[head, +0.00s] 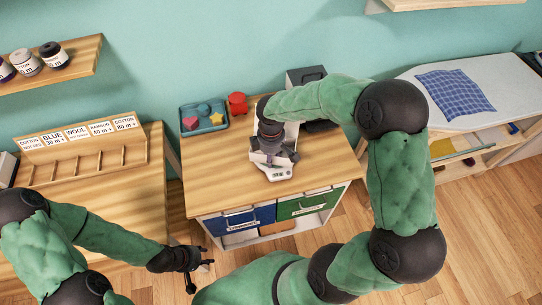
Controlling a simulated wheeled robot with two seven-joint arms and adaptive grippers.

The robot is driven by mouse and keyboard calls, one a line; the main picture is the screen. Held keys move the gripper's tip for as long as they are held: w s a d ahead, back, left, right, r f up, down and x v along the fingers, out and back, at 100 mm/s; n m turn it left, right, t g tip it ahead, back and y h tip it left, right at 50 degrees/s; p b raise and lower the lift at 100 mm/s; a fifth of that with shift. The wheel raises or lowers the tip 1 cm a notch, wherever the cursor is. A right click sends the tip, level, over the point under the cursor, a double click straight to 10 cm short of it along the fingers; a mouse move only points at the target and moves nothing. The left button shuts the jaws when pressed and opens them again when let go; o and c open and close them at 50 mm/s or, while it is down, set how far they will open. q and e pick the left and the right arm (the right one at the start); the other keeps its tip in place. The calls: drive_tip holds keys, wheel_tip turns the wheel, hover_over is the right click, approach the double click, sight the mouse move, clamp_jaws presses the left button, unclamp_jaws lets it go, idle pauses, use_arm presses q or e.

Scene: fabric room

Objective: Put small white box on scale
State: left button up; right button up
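The scale (279,174) is white with a small display at its front and stands on the middle wooden table. My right gripper (274,158) is directly over the scale, pointing down, and covers much of it. Whether its fingers are open or shut, and whether they hold anything, is hidden by the hand. I cannot clearly make out the small white box; a pale patch (291,131) shows behind the gripper, but I cannot tell what it belongs to. My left gripper (199,272) is open and empty, in front of the middle table's left side.
A blue tray (183,118) with coloured shapes and a red object (237,104) stand at the back of the middle table (215,178). A dark box (306,75) is behind. A rack with labels (82,158) stands on the left table. The middle table's left front is clear.

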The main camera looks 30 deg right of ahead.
wheel_tip(320, 180, up, 12)
drive_tip(key=p, duration=0.3)
drive_tip(key=shift+r+p, duration=0.15)
drive_tip(key=shift+p, duration=0.15)
idle(1.0)
